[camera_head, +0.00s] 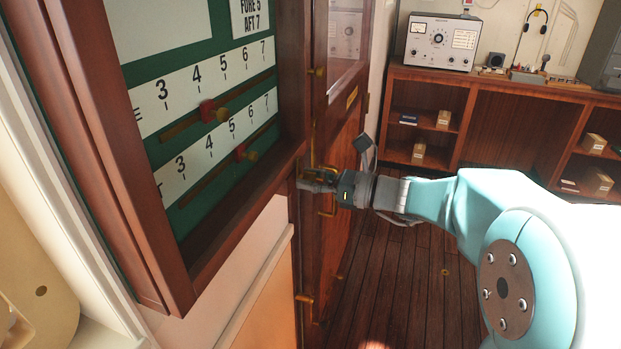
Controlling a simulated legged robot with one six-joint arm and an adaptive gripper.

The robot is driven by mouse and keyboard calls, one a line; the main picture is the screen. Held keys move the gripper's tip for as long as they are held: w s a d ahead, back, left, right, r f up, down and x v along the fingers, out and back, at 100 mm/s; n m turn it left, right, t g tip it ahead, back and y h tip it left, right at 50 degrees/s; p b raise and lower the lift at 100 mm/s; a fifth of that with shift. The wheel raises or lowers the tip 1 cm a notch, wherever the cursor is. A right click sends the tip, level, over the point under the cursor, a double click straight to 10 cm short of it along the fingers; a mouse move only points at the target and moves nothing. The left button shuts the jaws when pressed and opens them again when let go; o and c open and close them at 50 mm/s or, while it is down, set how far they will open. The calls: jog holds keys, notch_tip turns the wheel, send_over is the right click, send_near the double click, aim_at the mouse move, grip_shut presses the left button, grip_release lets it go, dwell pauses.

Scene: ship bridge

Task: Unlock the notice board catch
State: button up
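The notice board (215,135) fills the left of the view. It has a green face, white number strips, red and brass sliders and a dark wooden frame. My gripper (308,182) is at the lower right corner of this frame, beside a wooden door. It is small and seen from behind and the side, so I cannot tell whether its fingers are open or shut, or whether they touch anything. I cannot make out the catch with certainty; thin brass fittings (312,150) show just above the gripper, and the gripper may hide part of them.
A wooden door (340,150) with a glass pane stands just right of the board, with brass hardware along its edge. The plank floor (410,280) is clear.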

grip_shut()
jog(key=shift+n, duration=0.3)
jog(key=n, duration=0.3)
jog(key=shift+n, duration=0.4)
jog(key=n, duration=0.4)
jog(key=shift+s, duration=0.1)
jog(key=n, duration=0.5)
jog(key=shift+f, duration=0.15)
jog(key=shift+s+f+n, duration=0.1)
jog(key=shift+f+n, duration=0.1)
jog(key=shift+n, duration=2)
